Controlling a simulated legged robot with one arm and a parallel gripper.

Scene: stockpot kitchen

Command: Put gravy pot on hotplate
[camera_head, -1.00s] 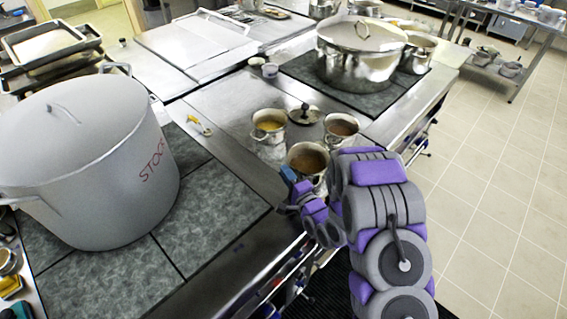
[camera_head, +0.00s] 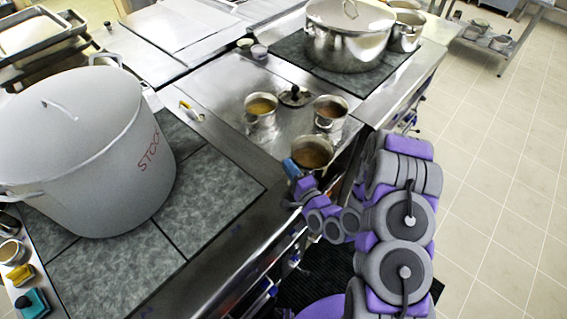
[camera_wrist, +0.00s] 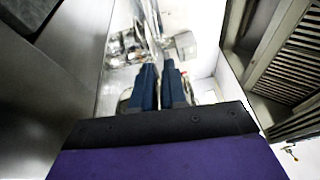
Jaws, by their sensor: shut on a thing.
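The near pot (camera_head: 313,153), a small metal pot with brown contents that I take as the gravy pot, is by the counter's front edge. My gripper (camera_head: 291,166) has blue fingertips at its left side and is shut on it, apparently at the handle. The exact grip is hidden. In the wrist view my gripper's two blue fingers (camera_wrist: 160,88) are close together, with parts of a metal pot behind them. The near hotplate (camera_head: 215,188) is a dark tiled surface at left, with free room right of the stockpot. Another dark hotplate (camera_head: 292,48) lies at the back.
A large grey stockpot (camera_head: 75,150) covers much of the near hotplate. A lidded steel pot (camera_head: 348,40) stands on the back one. A pot with yellow contents (camera_head: 260,110), another brown-filled pot (camera_head: 330,112) and a small lid (camera_head: 294,97) stand close behind the near pot.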

